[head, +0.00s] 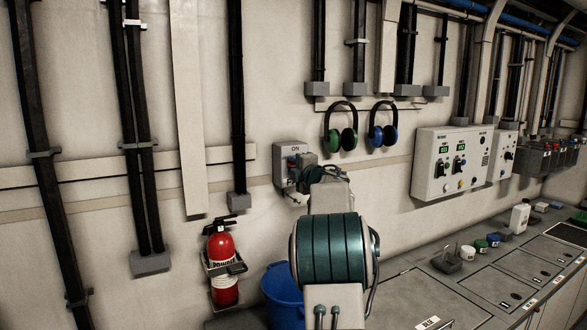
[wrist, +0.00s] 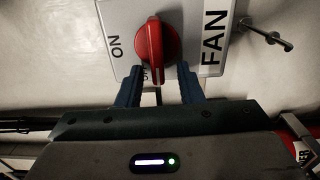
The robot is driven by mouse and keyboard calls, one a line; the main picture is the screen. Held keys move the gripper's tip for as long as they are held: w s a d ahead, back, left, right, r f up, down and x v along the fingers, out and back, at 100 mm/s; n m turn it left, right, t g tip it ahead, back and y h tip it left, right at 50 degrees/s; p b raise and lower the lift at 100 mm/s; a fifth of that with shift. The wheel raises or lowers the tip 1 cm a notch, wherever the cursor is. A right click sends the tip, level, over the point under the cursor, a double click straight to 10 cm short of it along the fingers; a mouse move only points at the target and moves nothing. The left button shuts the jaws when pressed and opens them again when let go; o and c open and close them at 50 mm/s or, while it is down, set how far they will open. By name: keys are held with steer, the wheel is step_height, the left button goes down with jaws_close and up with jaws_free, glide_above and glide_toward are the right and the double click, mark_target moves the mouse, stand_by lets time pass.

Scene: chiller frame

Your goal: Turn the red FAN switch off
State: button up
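The red FAN switch (wrist: 155,42) is a rotary knob on a pale plate (wrist: 190,15) in the wrist view. Its grip ridge runs roughly up and down in that picture. The ON label lies to its left, FAN to its right, and a partly hidden OFF label just below it. My gripper (wrist: 159,72) is open, its two blue fingers apart just below the knob, one toward each side. I cannot tell whether they touch it. In the head view, my gripper (head: 297,166) is at the grey switch box (head: 282,178) and hides much of its front.
Green and blue ear defenders (head: 383,133) hang right of the box. A control panel (head: 424,178) is farther right, above a counter (head: 395,291). A fire extinguisher (head: 222,260) and a blue bin (head: 283,297) are below left. A metal peg (wrist: 265,35) sticks out beside the plate.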

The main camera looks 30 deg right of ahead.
steer(key=shift+s, duration=0.1)
steer(key=s+b, duration=0.2)
steer(key=s, duration=1.1)
steer(key=shift+s+a, duration=0.3)
steer(key=shift+a, duration=0.1)
steer(key=s+a+f+m+g+p, duration=0.2)
steer(key=s+a+f+m+g, duration=0.3)
steer(key=s+a, duration=0.5)
steer(key=s+a+f+m+g+p, duration=0.2)
steer(key=s+a+f+m+g, duration=0.3)
steer(key=s+a, duration=0.5)
steer(key=s+a+f+m+g+y+p, duration=0.1)
steer(key=s+a+f+m+g, duration=0.4)
steer(key=s+a+f, duration=0.5)
steer(key=a+m+p, duration=0.1)
steer(key=a+m, duration=0.1)
steer(key=shift+a+m, duration=0.2)
steer(key=shift+m, duration=0.2)
